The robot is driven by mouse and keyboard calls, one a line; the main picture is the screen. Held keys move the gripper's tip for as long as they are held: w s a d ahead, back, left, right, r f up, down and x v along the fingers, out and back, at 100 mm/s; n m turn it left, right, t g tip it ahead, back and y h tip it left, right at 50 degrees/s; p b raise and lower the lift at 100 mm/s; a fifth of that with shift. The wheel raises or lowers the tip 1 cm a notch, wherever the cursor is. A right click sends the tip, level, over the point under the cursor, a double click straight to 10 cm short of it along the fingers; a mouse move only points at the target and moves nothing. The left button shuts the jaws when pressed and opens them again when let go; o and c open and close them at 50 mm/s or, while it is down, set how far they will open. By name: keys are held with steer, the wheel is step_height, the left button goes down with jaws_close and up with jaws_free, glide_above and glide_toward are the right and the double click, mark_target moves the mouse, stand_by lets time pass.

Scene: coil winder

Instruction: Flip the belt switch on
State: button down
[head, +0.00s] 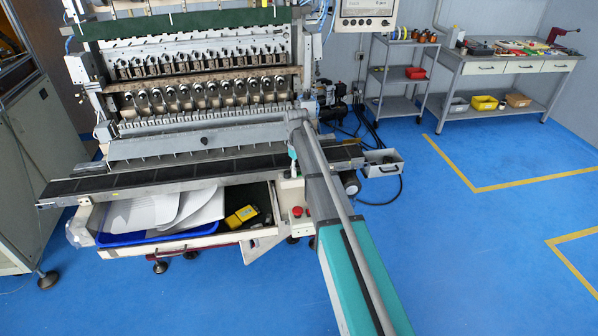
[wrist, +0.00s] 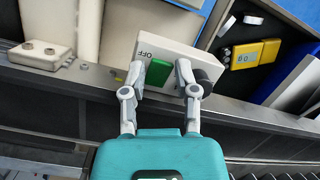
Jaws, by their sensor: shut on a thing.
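The belt switch is a white box (wrist: 180,54) with a green part (wrist: 158,73) on its face and the letters OFF printed beside it. My gripper (wrist: 161,76) is at this face, with its grey fingers apart and the green part between them, close to the left finger. It is shut on the switch, though the contact itself is hard to see. A black round knob sits just right of the right finger, partly hidden. In the head view my gripper (head: 292,154) reaches down from the arm's end to the front edge of the machine, above a white box (head: 291,186).
The dark conveyor belt (head: 150,183) runs along the machine's front. Below it is an open drawer with white sheets in a blue tray (head: 115,239) and a yellow device (head: 241,216). A red button (head: 297,212) is under the belt's right part. The blue floor at right is free.

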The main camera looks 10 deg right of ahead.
mark_target(298, 173)
steer(key=c, duration=0.7)
jaws_free()
steer(key=shift+s+t, duration=0.2)
steer(key=shift+t, duration=0.2)
steer(key=shift+s+t, duration=0.2)
steer(key=shift+t, duration=0.6)
steer(key=r+p, duration=0.2)
steer(key=shift+w+r+p, duration=0.15)
steer(key=shift+w+p, duration=0.05)
steer(key=shift+p, duration=0.15)
steer(key=shift+w+a+r+m+p, duration=0.15)
steer(key=shift+r+m+p, duration=0.55)
steer(key=shift+r+p, duration=1.2)
steer(key=shift+w+d+r+m+p, duration=0.15)
steer(key=shift+r+m+p, duration=0.55)
steer(key=shift+r+p, duration=1.2)
steer(key=shift+w+a+r+m+p, duration=0.2)
steer(key=shift+r+m+p, duration=0.5)
steer(key=shift+r+p, duration=1.2)
